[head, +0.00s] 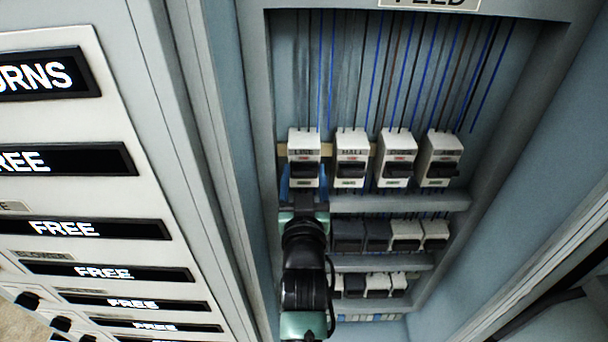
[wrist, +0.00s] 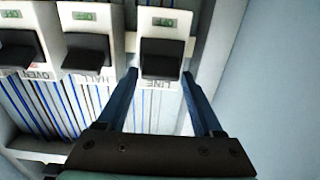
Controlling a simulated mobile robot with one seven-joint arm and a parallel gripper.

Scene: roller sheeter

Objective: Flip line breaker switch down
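The line breaker (head: 304,143) is the leftmost white breaker in the top row in the head view, labelled LINE. Its black switch also shows in the wrist view (wrist: 162,60), which is upside down, with a small green marking beyond it. My gripper (head: 303,182) is open, its two blue fingers on either side of the line breaker's lower part. In the wrist view, my gripper (wrist: 160,76) has nothing between its fingers except the view of the breaker. I cannot tell whether either finger touches it. My arm hides part of the panel below.
The HALL breaker (head: 352,146) stands close on the right, with further breakers (head: 396,148) beyond it. Ledges and lower rows of breakers (head: 404,231) are below. The cabinet's side wall (head: 240,150) is close on the left. Wires (head: 400,70) run above.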

